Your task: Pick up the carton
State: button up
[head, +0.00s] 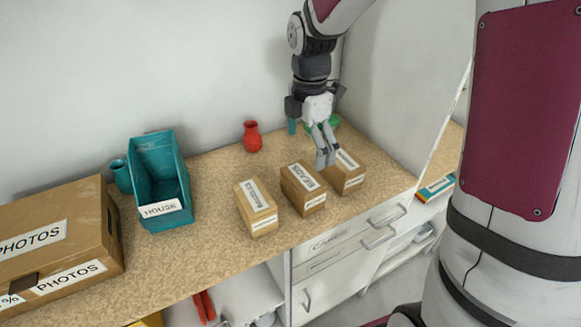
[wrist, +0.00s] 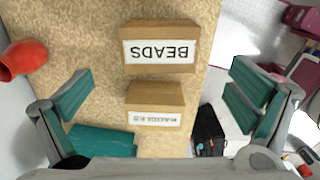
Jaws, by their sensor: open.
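Three brown cartons stand in a row on the speckled worktop: a smaller one on the left (head: 256,208), one labelled BEADS in the middle (head: 303,190), and one on the right (head: 345,174), partly hidden behind my gripper (head: 319,146). The wrist view shows the BEADS carton (wrist: 160,46) and, below it, the smaller carton (wrist: 155,104); the right-hand one does not show there. My gripper is open and empty, with teal finger pads spread wide on both sides of the wrist view (wrist: 162,95). It hangs above the worktop, apart from the cartons.
A red vase (head: 252,136) stands near the back wall. A teal bin (head: 160,180), a small teal vase (head: 121,176) and a large PHOTOS box (head: 60,240) are on the left. A side wall bounds the right. The worktop's front edge runs just before the cartons.

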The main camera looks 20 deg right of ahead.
aim_at(305, 176)
notch_tip(305, 176, down, 9)
jog(key=shift+r, duration=0.1)
jog(key=shift+a+f+p, duration=0.15)
jog(key=shift+f+p, duration=0.1)
jog(key=shift+f, duration=1.05)
jog(key=shift+a+f+p, duration=0.15)
jog(key=shift+f+p, duration=0.05)
jog(key=shift+f, duration=1.05)
jog(key=c, duration=0.9)
